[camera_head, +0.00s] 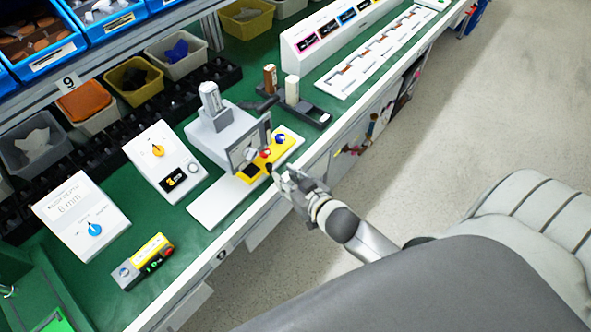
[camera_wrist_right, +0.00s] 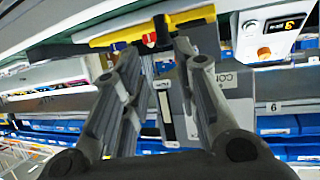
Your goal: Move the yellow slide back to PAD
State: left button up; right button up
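The yellow slide (camera_head: 283,146) sits on the grey and white fixture (camera_head: 214,136) on the green bench, at the fixture's front right end. It carries a red knob, a blue knob and a black part. In the right wrist view the yellow slide (camera_wrist_right: 112,37) runs across the top, beyond my fingers. My right gripper (camera_head: 283,178) is just in front of the slide's near side. Its fingers (camera_wrist_right: 157,50) are spread, with the black part seen between their tips; I cannot tell whether they touch it. The PAD marking is not readable. My left gripper is not in view.
A panel with an orange knob (camera_head: 142,148) and one with a blue knob (camera_head: 70,228) lie to the left. A small yellow-grey button box (camera_head: 135,270) is in front. Parts bins line the back. The floor beyond the bench edge is clear.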

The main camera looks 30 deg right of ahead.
jog(key=shift+v, duration=2.1)
jog(key=s+d+f+g+h, duration=0.1)
jog(key=s+f+g, duration=0.35)
jog(key=f, duration=0.95)
jog(key=s+d+f+g, duration=0.15)
jog(key=s+f, duration=0.55)
jog(key=f, duration=0.7)
jog(key=s+a+f+g, duration=0.1)
jog(key=s+f+g, duration=0.2)
jog(key=s+f, duration=0.4)
jog(key=s+a+f+n+g, duration=0.1)
jog(key=s+f+g, duration=0.2)
jog(key=s+f, duration=0.4)
jog(key=s, duration=0.9)
jog(key=shift+f+g, duration=0.25)
jog(key=shift+g, duration=0.05)
